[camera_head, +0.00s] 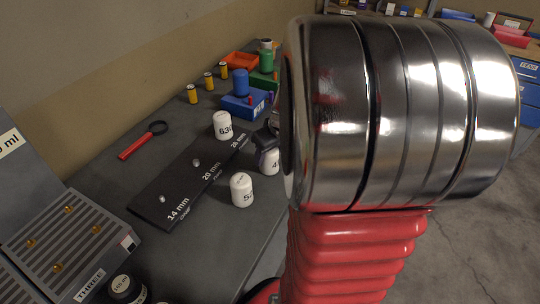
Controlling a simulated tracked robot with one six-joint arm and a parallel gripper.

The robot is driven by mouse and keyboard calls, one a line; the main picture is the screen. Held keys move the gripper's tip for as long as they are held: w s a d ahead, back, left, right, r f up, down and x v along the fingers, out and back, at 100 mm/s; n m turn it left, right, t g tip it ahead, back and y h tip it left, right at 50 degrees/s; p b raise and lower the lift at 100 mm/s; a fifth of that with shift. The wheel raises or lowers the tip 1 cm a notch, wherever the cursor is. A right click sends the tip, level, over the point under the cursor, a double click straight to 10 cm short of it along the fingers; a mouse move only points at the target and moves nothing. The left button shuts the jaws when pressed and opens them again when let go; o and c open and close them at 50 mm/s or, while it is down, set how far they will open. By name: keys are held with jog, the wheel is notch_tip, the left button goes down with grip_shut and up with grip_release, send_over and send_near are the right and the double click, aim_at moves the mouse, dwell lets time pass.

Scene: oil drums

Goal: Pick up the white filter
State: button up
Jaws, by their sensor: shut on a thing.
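Three white filters with dark numbers stand in view. One (222,126) marked 6.30 is at the back edge of the black plate, and one (242,190) with a 5 stands beside the plate, nearer. The third white filter (271,163) shows a 4 and sits to the right. My gripper (266,148), dark and partly hidden behind my arm, is shut on this third filter from above. Its right side is hidden, and I cannot tell whether it touches the bench.
The black plate (188,178) with 14, 20 and 28 mm marks lies on the grey bench. A red-handled magnifier (143,140) lies left. Blue (244,102), green and orange trays and small yellow cylinders stand behind. A slotted rack (68,237) is front left.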

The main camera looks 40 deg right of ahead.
notch_tip(320, 180, up, 10)
dwell(0.5)
dwell(0.4)
jog(key=shift+w+d+f, duration=0.1)
jog(key=shift+d+f, duration=0.1)
jog(key=shift+f, duration=0.7)
